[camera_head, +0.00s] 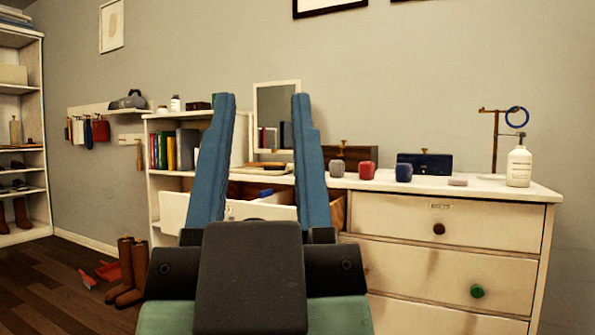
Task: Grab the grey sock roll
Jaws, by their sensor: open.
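The grey sock roll (337,168) sits on top of the white dresser (440,184), just right of my gripper's right finger. A red sock roll (367,170) and a dark blue one (403,172) stand in a row to its right. My gripper (262,100) points forward in the middle of the view. Its two blue fingers are wide apart with nothing held between them. The grey roll lies outside the fingers, apart from them, and appears farther away.
An open upper drawer (262,211) shows between and beside my fingers. A mirror (277,115), a brown box (351,158), a dark blue box (424,163) and a white bottle (519,167) stand on the dresser. Brown boots (127,272) stand on the floor at left.

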